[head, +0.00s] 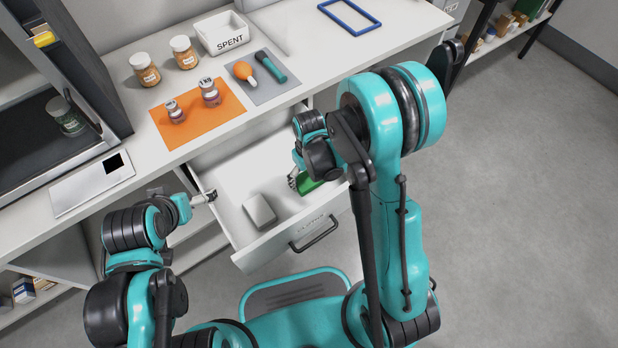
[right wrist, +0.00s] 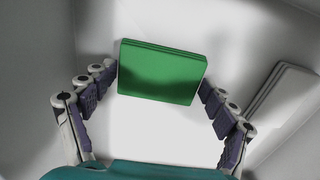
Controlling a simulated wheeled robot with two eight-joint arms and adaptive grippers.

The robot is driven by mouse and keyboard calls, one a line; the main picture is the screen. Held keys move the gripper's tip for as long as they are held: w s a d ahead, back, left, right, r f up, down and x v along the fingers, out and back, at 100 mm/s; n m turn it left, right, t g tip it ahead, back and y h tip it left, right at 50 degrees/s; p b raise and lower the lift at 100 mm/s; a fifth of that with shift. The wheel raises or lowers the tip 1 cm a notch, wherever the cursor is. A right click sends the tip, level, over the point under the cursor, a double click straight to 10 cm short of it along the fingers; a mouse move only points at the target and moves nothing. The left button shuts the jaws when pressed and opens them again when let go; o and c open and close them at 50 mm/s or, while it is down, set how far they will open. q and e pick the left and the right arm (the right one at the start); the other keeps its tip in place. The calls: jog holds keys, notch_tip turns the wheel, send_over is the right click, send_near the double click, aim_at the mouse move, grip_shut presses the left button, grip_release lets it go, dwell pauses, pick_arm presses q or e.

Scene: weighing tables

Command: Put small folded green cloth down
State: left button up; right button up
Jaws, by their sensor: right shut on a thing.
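The small folded green cloth (head: 308,184) is inside the open white drawer (head: 230,190), at its right part. My right gripper (head: 295,178) reaches down into the drawer and is shut on the cloth. In the right wrist view the green cloth (right wrist: 162,72) sits between the two fingertips, its folded layers showing along the top edge. Whether its underside touches the drawer floor is hard to tell. My left gripper (head: 208,196) is at the drawer's left wall, too small to tell whether its fingers are open or shut.
A folded white cloth (head: 259,210) lies in the drawer to the left; it also shows in the right wrist view (right wrist: 280,100). On the counter above stand an orange mat (head: 225,115) with jars, a grey mat (head: 265,92) with tools, and the SPENT tray (head: 222,34).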

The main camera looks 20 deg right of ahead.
jog(key=shift+r, duration=0.1)
jog(key=o, duration=0.9)
notch_tip(320, 180, up, 12)
jog(key=p, duration=0.6)
notch_tip(320, 180, up, 10)
jog(key=m+t, duration=0.2)
jog(key=t, duration=0.1)
send_over(309, 179)
jog(key=s+d, duration=0.2)
jog(key=s, duration=0.2)
jog(key=shift+s+d+r+m+t, duration=0.4)
jog(key=shift+s+r+t, duration=0.3)
jog(key=shift+s+r, duration=0.25)
jog(key=shift+s+d+r+m+t, duration=0.25)
jog(key=shift+s+d+r+t, duration=0.25)
jog(key=shift+s+r+t, duration=0.45)
jog(key=shift+s+d+r+m+t, duration=0.4)
jog(key=shift+s+r, duration=0.35)
jog(key=shift+s, duration=0.4)
